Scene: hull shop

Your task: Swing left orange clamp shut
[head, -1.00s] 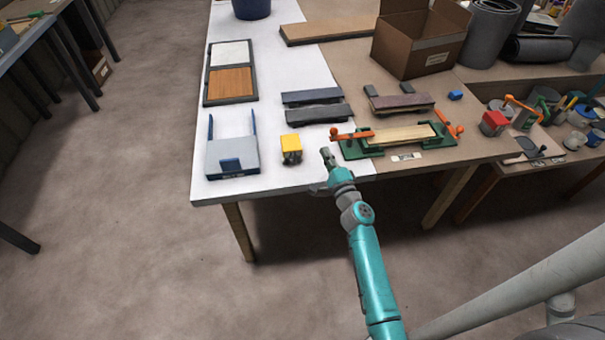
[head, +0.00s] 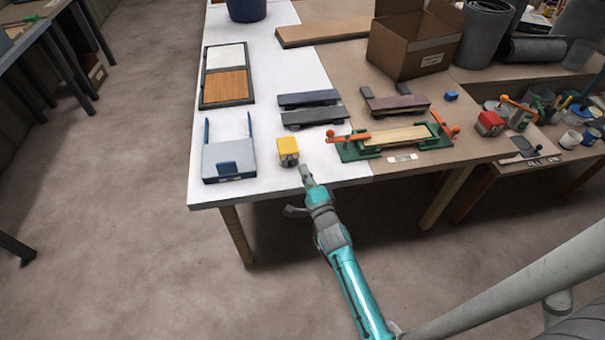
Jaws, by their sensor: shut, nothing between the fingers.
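The green clamping fixture (head: 356,152) stands on the table near its front edge, with a pale wooden strip (head: 398,135) lying along it. The left orange clamp (head: 347,137) is a bar at the fixture's left end, reaching out to the left with its knob end off the fixture. The right orange clamp (head: 442,124) sits at the right end, slanting outward. My gripper (head: 306,174) is shut and empty. In the picture it is below and left of the left clamp, apart from it, near the table's front edge.
A yellow block-shaped item (head: 288,150) stands just left of my gripper. A blue-grey holder (head: 229,160) is farther left. Dark bars (head: 312,108) lie behind. A cardboard box (head: 415,45) stands at the back. The white tabletop between the yellow item and the fixture is clear.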

